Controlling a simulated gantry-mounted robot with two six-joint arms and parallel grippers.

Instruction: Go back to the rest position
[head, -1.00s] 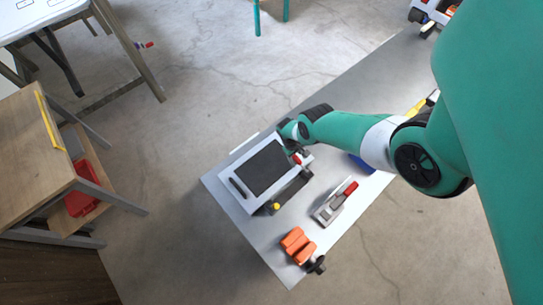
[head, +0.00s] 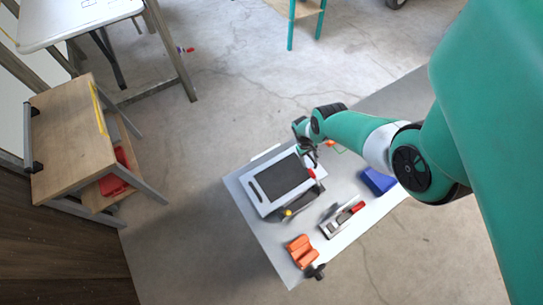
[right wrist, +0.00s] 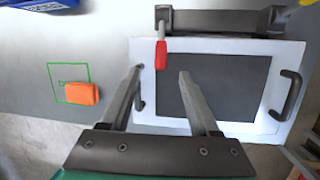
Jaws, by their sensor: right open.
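My right gripper (head: 311,160) hangs over the far right corner of a white tray-like panel (head: 262,205) with a dark grey centre and dark handles. In the right wrist view the gripper (right wrist: 160,84) is open, its two fingers apart with nothing between them. The fingers overlap the panel (right wrist: 215,126) in that view; their height above it is hard to tell. My left gripper is not in view.
The panel lies on a long grey surface (head: 258,226). A red-tipped lever (right wrist: 161,55) is at its edge. An orange block (right wrist: 82,93) overlaps a green outline. A blue box (head: 378,181), red-handled tool (head: 340,219) and orange piece (head: 301,250) lie nearby. Wooden bench (head: 70,135) at left.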

